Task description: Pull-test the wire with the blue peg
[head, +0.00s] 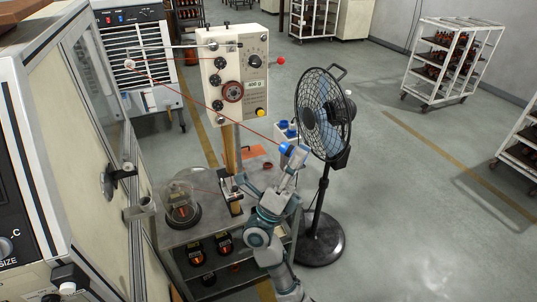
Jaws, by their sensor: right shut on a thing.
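My right gripper (293,154) is raised above the far right part of the small workbench (206,230). It is shut on the blue peg (286,148), whose blue end shows at the fingertips. A thin red wire (200,105) slants down from the small pulleys left of the tension panel (232,75) and ends near the blue peg. Whether it is wound round the peg is too small to tell. The panel's display reads about 400 g. My left gripper is out of view.
A black standing fan (323,114) is close to the right of my right gripper. A glass dome (181,203) and a small upright fixture (231,194) stand on the bench. A large cabinet fills the left; open floor lies right.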

